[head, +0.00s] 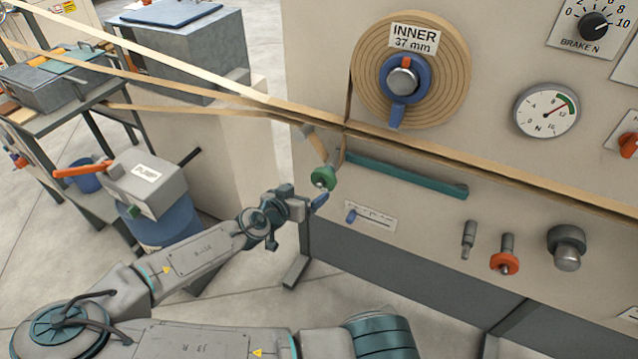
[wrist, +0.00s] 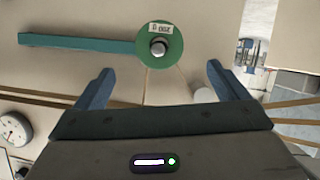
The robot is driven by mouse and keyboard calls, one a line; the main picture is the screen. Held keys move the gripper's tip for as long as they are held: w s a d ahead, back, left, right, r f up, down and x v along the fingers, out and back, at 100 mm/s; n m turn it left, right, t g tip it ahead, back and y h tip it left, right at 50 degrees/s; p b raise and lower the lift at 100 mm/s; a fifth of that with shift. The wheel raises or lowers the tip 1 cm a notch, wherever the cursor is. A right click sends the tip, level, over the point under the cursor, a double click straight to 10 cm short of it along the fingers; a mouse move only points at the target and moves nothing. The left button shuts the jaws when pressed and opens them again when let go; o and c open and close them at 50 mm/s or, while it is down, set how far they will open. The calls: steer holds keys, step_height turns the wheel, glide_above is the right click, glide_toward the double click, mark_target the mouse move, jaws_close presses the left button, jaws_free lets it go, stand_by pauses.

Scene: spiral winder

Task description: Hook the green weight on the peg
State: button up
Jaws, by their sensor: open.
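The green weight (head: 326,183) is a round disc in front of the machine panel, at the lower end of a short tan link. In the wrist view the green weight (wrist: 147,63) faces me with an upside-down 200 g label. A metal peg end (wrist: 158,47) shows in its middle, and the disc sits around it. My gripper (head: 312,198) is just below the weight. In the wrist view my gripper (wrist: 160,72) is open and empty, its blue fingers apart, with the disc beyond them and not touched. The far side of the disc is hidden.
A teal bar (head: 405,175) lies on the panel beside the weight. A bare peg (head: 469,240), a peg with an orange weight (head: 504,262) and a large grey knob (head: 567,247) stick out at lower right. Tan strips (head: 480,160) cross above. A pump (head: 147,185) stands left.

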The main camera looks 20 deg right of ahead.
mark_target(323, 179)
steer(key=x, duration=1.1)
steer(key=shift+w+d+f+p, duration=0.1)
steer(key=shift+d+f+p, duration=0.05)
steer(key=shift+p, duration=0.2)
steer(key=c, duration=1.8)
steer(key=shift+r+p, duration=0.2)
steer(key=shift+p, duration=0.3)
steer(key=shift+w+p, duration=0.1)
steer(key=shift+p, duration=0.85)
